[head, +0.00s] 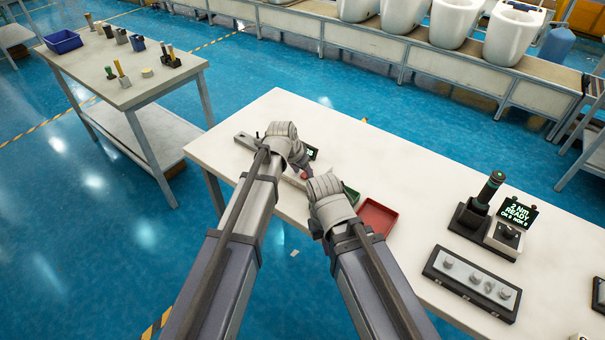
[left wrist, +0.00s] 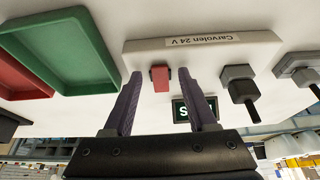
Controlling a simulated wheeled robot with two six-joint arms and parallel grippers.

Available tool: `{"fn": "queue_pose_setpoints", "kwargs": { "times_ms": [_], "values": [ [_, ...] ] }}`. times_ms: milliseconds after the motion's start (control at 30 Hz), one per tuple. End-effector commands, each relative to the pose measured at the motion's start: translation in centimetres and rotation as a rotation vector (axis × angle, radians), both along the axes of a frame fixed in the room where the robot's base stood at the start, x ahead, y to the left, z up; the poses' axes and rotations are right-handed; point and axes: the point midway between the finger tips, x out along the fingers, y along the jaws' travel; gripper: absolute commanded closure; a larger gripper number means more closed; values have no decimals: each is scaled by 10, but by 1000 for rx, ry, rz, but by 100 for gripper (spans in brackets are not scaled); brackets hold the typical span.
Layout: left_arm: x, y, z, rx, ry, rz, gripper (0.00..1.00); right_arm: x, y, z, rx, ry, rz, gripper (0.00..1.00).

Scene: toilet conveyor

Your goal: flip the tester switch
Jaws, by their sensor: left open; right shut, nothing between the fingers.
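The tester is a light grey bar labelled "Carvolen 24 V" (left wrist: 222,40) in the left wrist view. A red block, apparently its switch (left wrist: 160,78), stands at its edge. My left gripper (left wrist: 160,92) is open, with one finger on each side of the red block; I cannot tell whether they touch it. In the head view my left gripper (head: 300,164) is over the tester, mostly hiding it. A small dark display (head: 311,152) with green characters is beside it. My right gripper (head: 312,176) is shut and empty, close below the left one; its fingertips are hard to make out.
A red tray (head: 376,217) and a partly hidden green tray (head: 351,194) lie near my right gripper. A torque driver station (head: 500,236) and a dark parts tray (head: 470,283) are at the right. The table's back middle is clear.

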Motion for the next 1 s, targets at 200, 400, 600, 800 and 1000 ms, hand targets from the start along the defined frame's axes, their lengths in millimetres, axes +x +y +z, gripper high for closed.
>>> {"fn": "queue_pose_setpoints", "kwargs": {
  "times_ms": [200,400,600,800,1000],
  "values": [
    [0,0,0,0,0,0,62,0,0,0,0,0,0,100],
    [0,0,0,0,0,0,84,0,0,0,0,0,0,100],
    [0,0,0,0,0,0,100,0,0,0,0,0,0,100],
    [0,0,0,0,0,0,100,0,0,0,0,0,0,100],
    [7,-3,6,49,69,-4,100,0,0,13,0,0,0,100]
  ]
}}
